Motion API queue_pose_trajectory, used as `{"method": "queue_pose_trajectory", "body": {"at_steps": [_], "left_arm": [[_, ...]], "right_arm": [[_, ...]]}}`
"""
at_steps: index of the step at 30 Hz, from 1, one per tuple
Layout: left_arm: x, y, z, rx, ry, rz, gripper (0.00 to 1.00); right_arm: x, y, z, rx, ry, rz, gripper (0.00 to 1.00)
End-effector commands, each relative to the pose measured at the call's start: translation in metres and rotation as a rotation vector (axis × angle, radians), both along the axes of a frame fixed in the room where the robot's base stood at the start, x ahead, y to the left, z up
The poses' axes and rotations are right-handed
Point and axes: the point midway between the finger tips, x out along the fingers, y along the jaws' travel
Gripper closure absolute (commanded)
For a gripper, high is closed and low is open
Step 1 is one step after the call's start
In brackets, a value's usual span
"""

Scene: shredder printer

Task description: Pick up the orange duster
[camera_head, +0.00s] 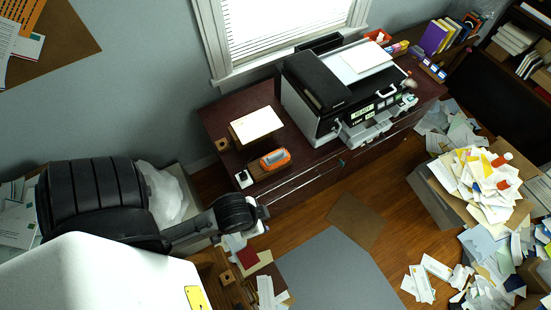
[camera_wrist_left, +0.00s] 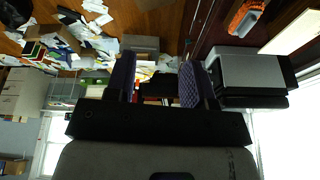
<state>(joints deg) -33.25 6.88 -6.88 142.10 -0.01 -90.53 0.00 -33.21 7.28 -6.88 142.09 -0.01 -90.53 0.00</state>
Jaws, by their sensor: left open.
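The orange duster (camera_head: 275,159) lies on the dark wooden cabinet top, near its front edge and left of the printer. It has a grey part on top. It also shows at the upper right of the left wrist view (camera_wrist_left: 245,18). My left gripper (camera_wrist_left: 157,75) is open, with nothing between its two dark fingers. In the head view my left arm reaches in from the lower left, and its wrist end is in front of and below the cabinet, apart from the duster. My right gripper is in neither view.
A black and white printer (camera_head: 345,90) stands right of the duster. A cream-topped block (camera_head: 256,125) is behind the duster, and a small white device (camera_head: 244,178) is to its left. A paper-heaped box (camera_head: 437,195) and scattered papers cover the floor at right.

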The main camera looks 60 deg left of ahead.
Motion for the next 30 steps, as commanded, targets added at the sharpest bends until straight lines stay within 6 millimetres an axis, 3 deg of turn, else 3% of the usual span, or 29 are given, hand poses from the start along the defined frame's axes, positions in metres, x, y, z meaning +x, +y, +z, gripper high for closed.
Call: {"method": "queue_pose_trajectory", "body": {"at_steps": [2,15,23,26,30], "left_arm": [[0.0,0.0,0.0,0.0,0.0,0.0,0.44],[0.0,0.0,0.0,0.0,0.0,0.0,0.01],[0.004,0.0,-0.001,0.0,-0.008,0.0,0.01],[0.022,0.0,-0.004,0.0,-0.054,0.0,0.01],[0.077,0.006,-0.001,0.023,-0.198,-0.013,0.01]], "right_arm": [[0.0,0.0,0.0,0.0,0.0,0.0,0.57],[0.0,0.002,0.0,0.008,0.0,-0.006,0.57],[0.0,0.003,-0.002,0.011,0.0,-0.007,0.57],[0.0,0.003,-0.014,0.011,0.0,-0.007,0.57],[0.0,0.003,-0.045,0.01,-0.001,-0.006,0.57]]}}
